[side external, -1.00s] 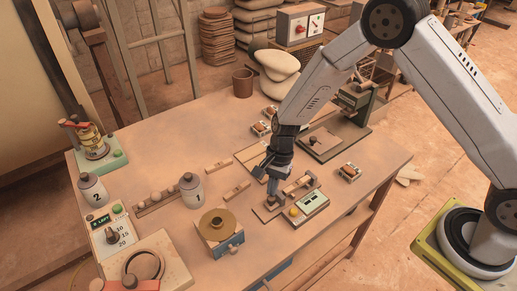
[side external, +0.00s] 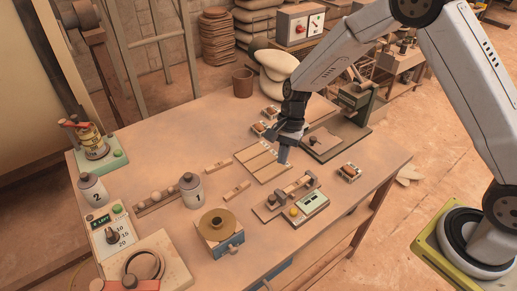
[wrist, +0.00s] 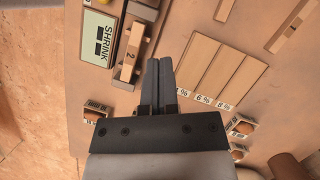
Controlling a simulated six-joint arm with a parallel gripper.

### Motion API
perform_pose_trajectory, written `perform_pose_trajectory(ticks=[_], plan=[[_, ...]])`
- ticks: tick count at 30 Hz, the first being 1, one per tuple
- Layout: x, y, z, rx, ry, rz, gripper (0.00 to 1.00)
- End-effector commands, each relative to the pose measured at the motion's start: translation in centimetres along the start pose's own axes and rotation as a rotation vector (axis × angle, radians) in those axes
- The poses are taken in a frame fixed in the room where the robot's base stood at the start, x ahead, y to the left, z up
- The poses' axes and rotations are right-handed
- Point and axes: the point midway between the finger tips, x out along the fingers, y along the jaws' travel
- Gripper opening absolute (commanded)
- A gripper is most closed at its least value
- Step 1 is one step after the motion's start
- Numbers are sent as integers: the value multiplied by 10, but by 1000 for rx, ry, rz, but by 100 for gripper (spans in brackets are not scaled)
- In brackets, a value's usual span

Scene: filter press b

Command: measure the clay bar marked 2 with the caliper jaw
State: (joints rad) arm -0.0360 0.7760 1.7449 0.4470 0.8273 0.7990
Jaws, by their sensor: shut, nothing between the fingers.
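The clay bar marked 2 (wrist: 130,54) lies in the bed of the caliper, beside the green SHRINK display (wrist: 97,38); the display digits are not readable. In the side external view the bar (side external: 298,185) lies along the caliper (side external: 315,203), between dark end blocks. I cannot tell whether the jaw touches it. My gripper (wrist: 159,62) is shut and empty, pointing down. In the side external view my gripper (side external: 283,160) is behind the caliper and apart from it, over the near edge of a slotted wooden board (side external: 254,152).
The board (wrist: 217,70) has strips with percent labels. Loose clay bars (side external: 217,165) and (side external: 237,190) lie left of it. A jar marked 1 (side external: 191,191) and a brass-disc stand (side external: 218,225) are to the left.

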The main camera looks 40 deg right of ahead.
Motion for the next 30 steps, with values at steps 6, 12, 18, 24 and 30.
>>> perform_pose_trajectory(ticks=[6, 12, 18, 24, 30], plan=[[-28, -1, 0, 0, 1, -3, 0], [-37, 0, 0, 0, 2, -1, 0], [-40, 2, -5, 1, 1, -1, 0], [-44, 7, -15, -1, 0, 2, 0], [-41, 7, -15, -2, 0, 2, 0]])
